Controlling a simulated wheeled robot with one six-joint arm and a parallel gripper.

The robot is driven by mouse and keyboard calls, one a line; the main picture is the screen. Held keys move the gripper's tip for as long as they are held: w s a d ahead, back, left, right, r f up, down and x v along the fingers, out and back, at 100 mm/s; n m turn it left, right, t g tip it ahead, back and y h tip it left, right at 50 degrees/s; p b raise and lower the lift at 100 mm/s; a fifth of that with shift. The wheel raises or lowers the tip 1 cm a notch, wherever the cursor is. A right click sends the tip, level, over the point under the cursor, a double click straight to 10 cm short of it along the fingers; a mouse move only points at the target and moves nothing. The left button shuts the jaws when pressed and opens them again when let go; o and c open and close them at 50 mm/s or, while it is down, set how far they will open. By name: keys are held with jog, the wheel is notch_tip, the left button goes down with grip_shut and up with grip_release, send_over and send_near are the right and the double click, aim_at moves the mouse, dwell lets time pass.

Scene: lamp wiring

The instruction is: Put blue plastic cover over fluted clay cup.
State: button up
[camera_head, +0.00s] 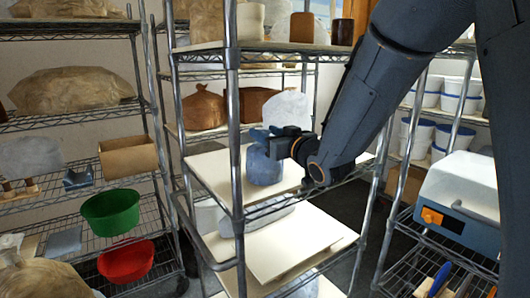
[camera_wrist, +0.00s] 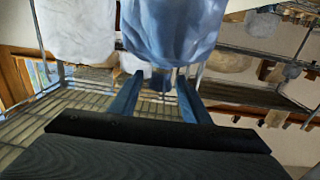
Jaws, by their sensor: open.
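A blue plastic cover (camera_head: 264,168) stands as a rounded, draped shape on a pale board on the middle shelf of the centre rack. It also shows at the top of the wrist view (camera_wrist: 172,30). My gripper (camera_head: 263,136) is at the top of the cover, with its blue fingers pointing left. In the wrist view my gripper (camera_wrist: 160,78) has its two fingers spread with a gap between them, and the cover lies just beyond the tips. I cannot tell whether they touch. I cannot make out the fluted clay cup; anything under the cover is hidden.
The pale board (camera_head: 218,172) has bare room left of the cover. A clear plastic-wrapped shape (camera_head: 287,110) stands behind. Rack posts (camera_head: 235,150) and the upper shelf (camera_head: 270,47) are close to my arm. Green (camera_head: 110,212) and red (camera_head: 126,261) bowls sit left.

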jog(key=shift+w+a, duration=0.25)
jog(key=shift+w, duration=0.15)
grip_shut()
